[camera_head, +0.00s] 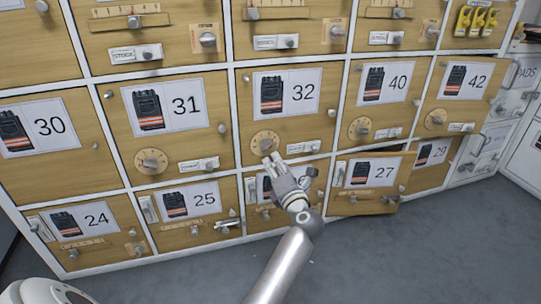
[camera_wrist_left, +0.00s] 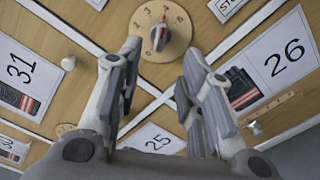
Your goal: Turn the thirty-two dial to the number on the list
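The thirty-two door carries a label (camera_head: 286,92) with a radio picture and the number 32. Its round tan dial (camera_head: 265,142) with a grey knob sits at the door's lower left. In the left wrist view the dial (camera_wrist_left: 179,37) shows at the top, with a red mark on its knob and small numbers around it. I cannot read the setting surely. My left gripper (camera_head: 290,172) is just below the dial in the head view. In the wrist view its fingers (camera_wrist_left: 160,72) are apart, with nothing between them, and the dial lies beyond the tips. No list is legible. My right gripper is out of view.
The 26 door is partly behind my gripper. Grey floor (camera_head: 420,255) is clear in front.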

